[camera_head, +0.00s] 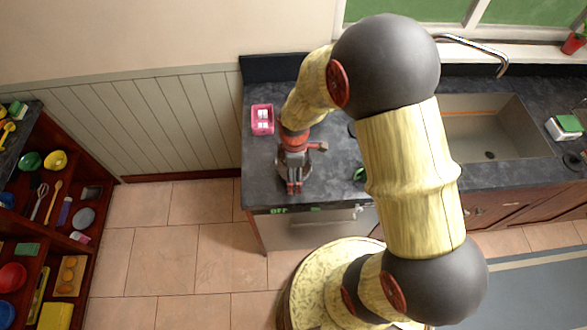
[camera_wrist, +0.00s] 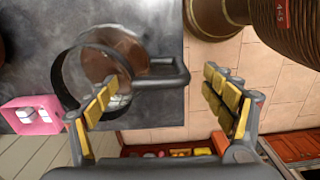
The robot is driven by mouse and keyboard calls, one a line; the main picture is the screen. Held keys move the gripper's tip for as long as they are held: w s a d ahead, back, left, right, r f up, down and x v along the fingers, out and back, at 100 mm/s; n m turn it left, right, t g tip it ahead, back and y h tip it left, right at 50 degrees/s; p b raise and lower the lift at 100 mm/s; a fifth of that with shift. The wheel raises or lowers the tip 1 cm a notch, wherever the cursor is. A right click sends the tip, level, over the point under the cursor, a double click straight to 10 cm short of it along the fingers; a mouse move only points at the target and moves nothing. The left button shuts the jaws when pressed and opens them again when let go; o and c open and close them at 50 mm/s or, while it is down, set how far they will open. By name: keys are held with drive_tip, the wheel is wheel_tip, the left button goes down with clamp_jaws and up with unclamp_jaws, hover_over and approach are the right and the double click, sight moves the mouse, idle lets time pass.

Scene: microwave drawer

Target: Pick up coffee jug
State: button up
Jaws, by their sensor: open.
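The coffee jug (camera_wrist: 88,72) shows in the wrist view as a round, clear vessel with a dark rim and brown contents. Its dark handle (camera_wrist: 182,74) sticks out to the right, into the space between my fingers. My gripper (camera_wrist: 161,80) is open, with one yellow-padded finger on each side of the handle. The left finger overlaps the jug's body in the picture; I cannot tell if it touches. In the head view my gripper (camera_head: 295,182) is over the dark counter (camera_head: 262,185), near its front edge, and mostly hides the jug.
A pink container (camera_head: 262,119) with white pieces stands behind and left of my gripper; it also shows in the wrist view (camera_wrist: 30,115). A green item (camera_head: 359,174) is to the right. The sink (camera_head: 490,130) is farther right. A filled shelf (camera_head: 60,220) stands at the left.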

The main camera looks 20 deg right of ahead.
drive_tip(key=shift+f, duration=0.3)
drive_tip(key=shift+c, duration=0.7)
drive_tip(key=c, duration=2)
